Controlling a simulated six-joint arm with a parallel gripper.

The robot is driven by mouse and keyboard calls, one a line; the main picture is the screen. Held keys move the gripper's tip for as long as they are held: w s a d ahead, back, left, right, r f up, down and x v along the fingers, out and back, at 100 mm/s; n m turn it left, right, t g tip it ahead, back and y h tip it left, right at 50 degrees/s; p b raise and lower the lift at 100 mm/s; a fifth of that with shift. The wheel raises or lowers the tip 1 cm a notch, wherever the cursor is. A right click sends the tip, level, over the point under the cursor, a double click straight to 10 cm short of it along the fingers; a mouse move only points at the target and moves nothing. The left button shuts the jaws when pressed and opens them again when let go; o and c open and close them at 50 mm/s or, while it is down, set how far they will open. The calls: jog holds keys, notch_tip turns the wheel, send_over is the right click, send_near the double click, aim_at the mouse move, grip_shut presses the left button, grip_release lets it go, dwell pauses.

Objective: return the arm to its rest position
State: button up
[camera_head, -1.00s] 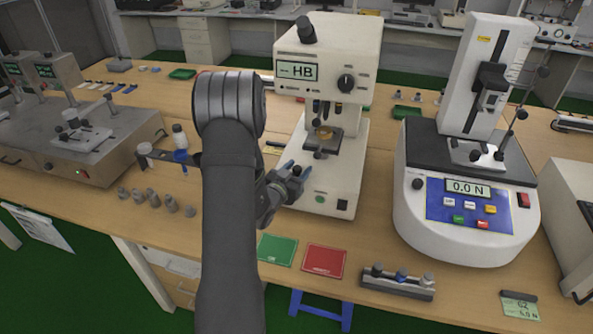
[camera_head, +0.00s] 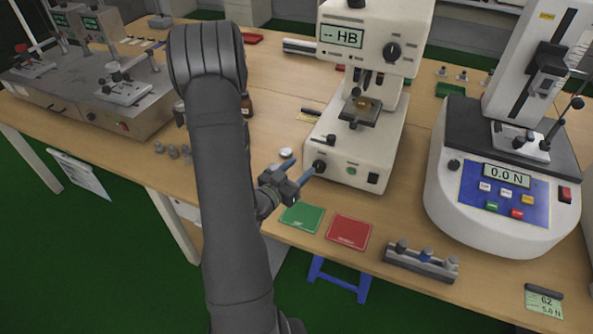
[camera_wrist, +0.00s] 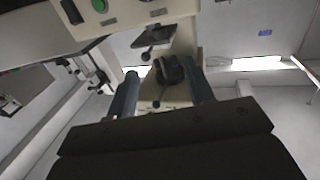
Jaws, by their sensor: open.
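My gripper (camera_head: 298,173) is open in the head view, just in front of the lower left of the white hardness tester (camera_head: 355,160). Nothing shows between its fingers. The wrist view looks upward past the two spread fingers (camera_wrist: 162,92) to the tester (camera_wrist: 140,12) and the ceiling. My arm stands upright left of centre in the head view and hides part of the bench behind it. I cannot tell whether the fingertips touch the tester's base.
A green mat (camera_head: 301,217) and a red mat (camera_head: 349,231) lie near the bench's front edge. A holder with several parts (camera_head: 421,262) sits to their right. A force tester (camera_head: 505,190) stands at the right. Several small grey weights (camera_head: 173,151) stand left of my arm.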

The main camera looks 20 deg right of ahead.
aim_at(328, 141)
jog(key=shift+s+a, duration=0.2)
jog(key=shift+a, duration=0.1)
jog(key=shift+d, duration=0.1)
jog(key=x, duration=1.7)
jog(key=shift+w+d, duration=0.15)
jog(key=shift+o, duration=0.4)
